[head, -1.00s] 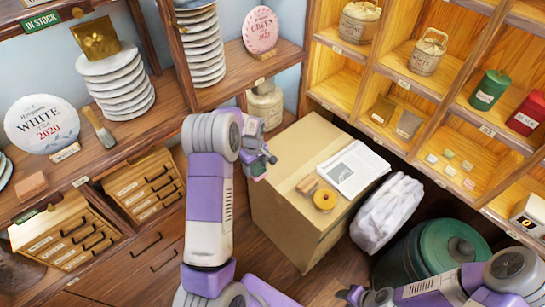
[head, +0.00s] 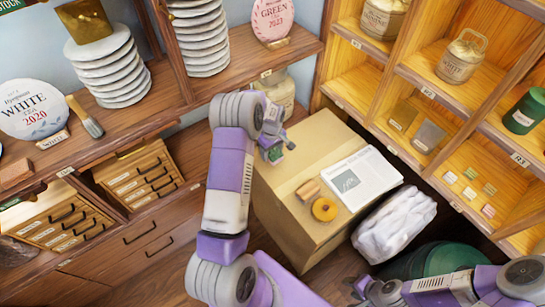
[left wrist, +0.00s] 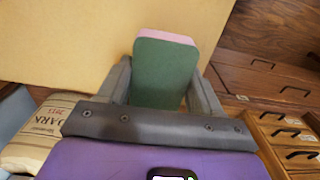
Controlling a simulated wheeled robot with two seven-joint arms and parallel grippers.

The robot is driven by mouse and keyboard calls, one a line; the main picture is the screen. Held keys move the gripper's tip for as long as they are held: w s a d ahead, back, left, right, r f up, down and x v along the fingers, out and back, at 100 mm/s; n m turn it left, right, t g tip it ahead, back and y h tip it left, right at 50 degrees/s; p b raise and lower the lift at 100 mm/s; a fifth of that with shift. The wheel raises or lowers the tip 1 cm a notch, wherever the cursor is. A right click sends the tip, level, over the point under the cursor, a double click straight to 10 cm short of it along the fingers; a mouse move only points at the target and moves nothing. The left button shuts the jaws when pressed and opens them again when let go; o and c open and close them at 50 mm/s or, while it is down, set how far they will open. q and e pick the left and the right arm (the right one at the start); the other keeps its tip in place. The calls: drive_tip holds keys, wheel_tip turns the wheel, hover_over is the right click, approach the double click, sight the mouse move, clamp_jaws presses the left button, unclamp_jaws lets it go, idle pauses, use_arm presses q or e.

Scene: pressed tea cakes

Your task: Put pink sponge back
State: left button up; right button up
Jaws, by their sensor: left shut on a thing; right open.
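My left gripper (head: 272,148) is shut on a sponge with a green face and a pink layer. In the left wrist view the sponge (left wrist: 165,72) stands between the two fingers, green face toward the camera and pink along its top edge. In the head view only a small dark green part of the sponge (head: 276,155) shows, above the far left part of the cardboard box (head: 289,190). Whether it touches the box is unclear. My right gripper (head: 357,286) is open at the bottom, empty as far as I see.
On the box lie a printed sheet (head: 362,180), a yellow tape roll (head: 324,209) and a small tan block (head: 308,189). A white bundle (head: 394,224) and a green round lid (head: 458,259) are to its right. Shelves with tea cakes stand left, cubbies right. A reddish block (head: 15,172) lies far left.

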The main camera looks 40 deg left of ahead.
sight(272, 156)
use_arm(q)
drive_tip(key=shift+f+b, duration=0.35)
drive_tip(key=shift+f, duration=1.3)
drive_tip(key=shift+f, duration=0.15)
drive_tip(key=o, duration=0.9)
drive_tip(key=shift+o, duration=0.2)
drive_tip(key=shift+r, duration=0.3)
wheel_tip(272, 156, up, 12)
drive_tip(key=p, duration=0.2)
drive_tip(key=shift+f+p, duration=0.1)
drive_tip(key=shift+p, duration=0.2)
